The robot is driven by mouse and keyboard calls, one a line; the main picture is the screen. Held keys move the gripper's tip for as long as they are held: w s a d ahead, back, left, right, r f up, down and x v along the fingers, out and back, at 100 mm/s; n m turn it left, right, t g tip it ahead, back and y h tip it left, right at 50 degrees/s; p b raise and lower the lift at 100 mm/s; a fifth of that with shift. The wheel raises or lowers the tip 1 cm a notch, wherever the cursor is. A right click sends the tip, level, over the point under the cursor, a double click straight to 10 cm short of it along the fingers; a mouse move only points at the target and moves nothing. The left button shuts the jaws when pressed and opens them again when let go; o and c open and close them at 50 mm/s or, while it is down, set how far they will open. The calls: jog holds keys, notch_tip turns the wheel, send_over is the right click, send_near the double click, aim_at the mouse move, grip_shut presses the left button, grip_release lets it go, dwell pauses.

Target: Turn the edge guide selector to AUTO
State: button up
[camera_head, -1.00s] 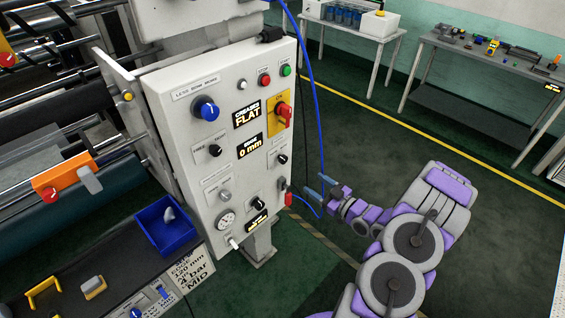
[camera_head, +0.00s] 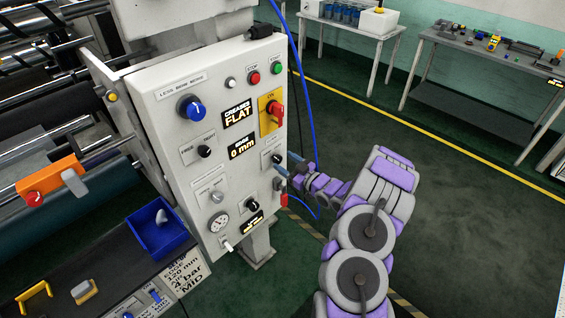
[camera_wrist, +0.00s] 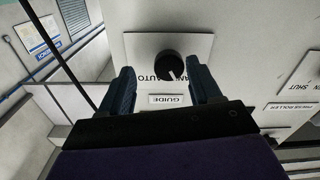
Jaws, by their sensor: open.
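The edge guide selector is a small black knob (camera_wrist: 169,65) on a white plate marked GUIDE, with an AUTO label beside it; the wrist view shows it upside down. A pale pointer line shows on the knob; I cannot tell for sure which label it points at. In the head view the selector (camera_head: 276,158) is at the right edge of the control panel. My gripper (camera_wrist: 164,78) is open, its blue fingers on either side of the knob, apart from it. In the head view my gripper (camera_head: 287,164) is close to the panel's right edge.
The white control panel (camera_head: 175,140) carries other knobs, a red switch on yellow (camera_head: 271,111), a gauge (camera_head: 218,222) and a display reading 0 mm (camera_head: 242,147). A blue cable (camera_head: 309,120) hangs behind my gripper. The green floor at right is clear.

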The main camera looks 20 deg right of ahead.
aim_at(277, 161)
jog(key=shift+w+a, duration=0.15)
jog(key=shift+w, duration=0.25)
jog(key=shift+w+a, duration=0.25)
jog(key=shift+w+a+r, duration=0.1)
jog(key=shift+a+r, duration=0.05)
jog(key=shift+a, duration=0.8)
jog(key=shift+d, duration=0.85)
jog(key=c, duration=0.5)
jog(key=shift+a, duration=0.4)
jog(key=c, duration=0.5)
jog(key=shift+c, duration=0.2)
